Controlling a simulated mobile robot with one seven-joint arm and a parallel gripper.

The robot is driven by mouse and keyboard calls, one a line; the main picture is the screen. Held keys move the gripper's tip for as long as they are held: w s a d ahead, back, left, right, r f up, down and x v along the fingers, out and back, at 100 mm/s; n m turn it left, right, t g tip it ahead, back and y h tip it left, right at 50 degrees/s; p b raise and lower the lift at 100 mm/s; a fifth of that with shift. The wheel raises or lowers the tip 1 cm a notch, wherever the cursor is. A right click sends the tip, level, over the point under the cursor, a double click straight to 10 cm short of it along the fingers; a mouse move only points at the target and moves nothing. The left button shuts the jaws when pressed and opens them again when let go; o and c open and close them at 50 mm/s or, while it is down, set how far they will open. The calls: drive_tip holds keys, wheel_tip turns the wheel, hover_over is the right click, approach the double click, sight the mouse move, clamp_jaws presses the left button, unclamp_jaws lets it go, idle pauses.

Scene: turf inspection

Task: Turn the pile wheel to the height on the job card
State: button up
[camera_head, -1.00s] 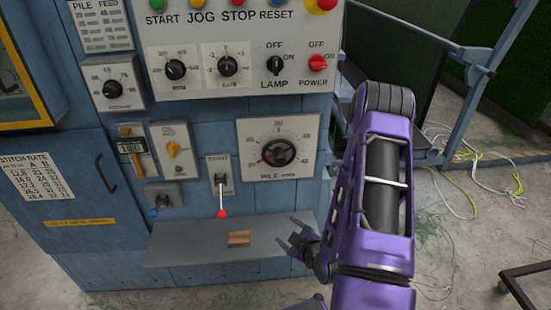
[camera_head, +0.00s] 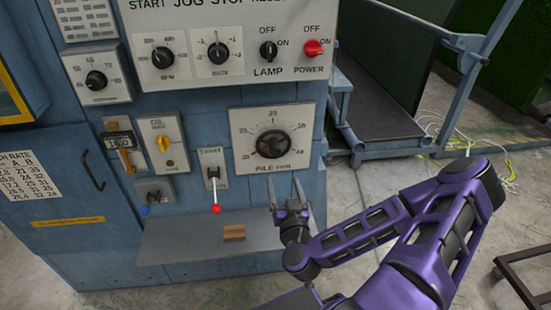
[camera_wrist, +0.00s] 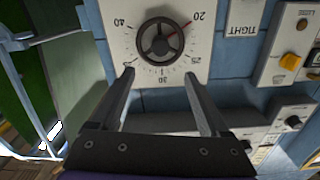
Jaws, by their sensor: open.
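The pile wheel (camera_head: 273,145) is a dark round handwheel with a red pointer, on a white dial plate (camera_head: 245,118) marked from 20 to 40 on the blue machine front. In the wrist view the wheel (camera_wrist: 160,39) appears upside down, its red pointer toward the 20 to 25 side. My gripper (camera_head: 293,188) is open and empty, just below the dial plate in the head view. In the wrist view its two fingers (camera_wrist: 160,85) point toward the wheel, one to each side, apart from it. No job card can be made out for certain.
A grey shelf (camera_head: 190,245) with a small wooden block (camera_head: 234,233) juts out below. A red-tipped lever (camera_head: 215,209) stands left of the dial. Knobs and the red power switch (camera_head: 313,48) are above. A metal frame (camera_head: 420,150) stands at right.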

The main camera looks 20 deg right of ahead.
sight(276, 152)
drive_tip(key=b+x, duration=0.7)
drive_tip(key=x, duration=0.7)
drive_tip(key=shift+w+f, duration=0.1)
drive_tip(key=shift+w, duration=0.05)
clamp_jaws()
